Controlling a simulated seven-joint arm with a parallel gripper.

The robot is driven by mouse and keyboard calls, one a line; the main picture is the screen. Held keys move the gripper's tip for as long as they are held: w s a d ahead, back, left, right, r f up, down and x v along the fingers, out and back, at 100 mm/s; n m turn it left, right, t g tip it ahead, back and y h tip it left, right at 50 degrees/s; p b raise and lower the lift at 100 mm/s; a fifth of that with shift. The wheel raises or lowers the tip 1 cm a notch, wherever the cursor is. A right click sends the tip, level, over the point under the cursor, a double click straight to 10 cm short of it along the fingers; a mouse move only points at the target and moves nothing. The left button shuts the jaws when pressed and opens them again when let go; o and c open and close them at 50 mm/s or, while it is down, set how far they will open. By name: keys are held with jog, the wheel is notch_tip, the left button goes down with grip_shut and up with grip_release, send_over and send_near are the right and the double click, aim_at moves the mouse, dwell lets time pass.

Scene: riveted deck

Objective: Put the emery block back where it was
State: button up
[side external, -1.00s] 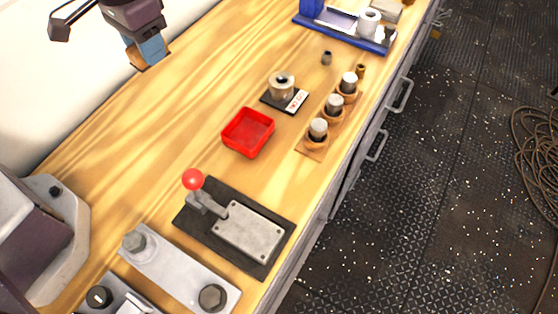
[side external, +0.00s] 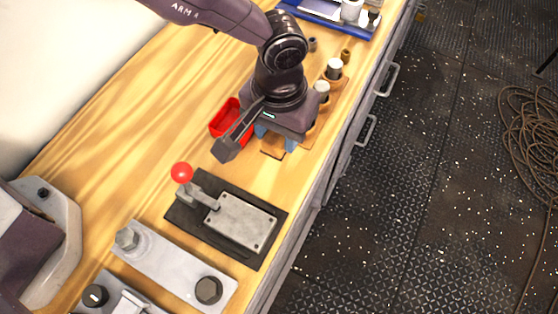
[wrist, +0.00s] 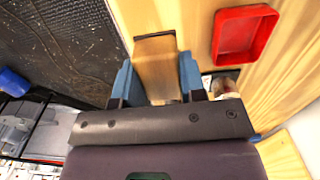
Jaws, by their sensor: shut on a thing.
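The emery block (wrist: 155,72) is a tan block with a brown end face. In the wrist view it sits between the two blue fingers of my gripper (wrist: 157,85). In the side view my gripper (side external: 276,138) points down, low over the front part of the wooden bench, and is shut on the block. A tan piece of the block (side external: 271,151) shows below the fingers. I cannot tell whether its underside touches the bench. The spot it came from is not identifiable here.
A red tray (side external: 221,118) is just left of my gripper. The wooden rack with metal pegs (side external: 334,69) is close behind my gripper, partly hidden. A red-knobbed lever on a dark plate (side external: 178,219) is nearer the camera. The bench edge drops to the floor at right.

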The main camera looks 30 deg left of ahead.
aim_at(279, 169)
notch_tip(279, 169, down, 9)
jog(key=shift+r, duration=0.1)
dwell(0.3)
jog(key=shift+f, duration=0.2)
jog(key=o, duration=1)
jog(key=shift+c, duration=0.2)
notch_tip(279, 169, up, 12)
jog(key=shift+r, duration=0.2)
jog(key=shift+a, duration=0.1)
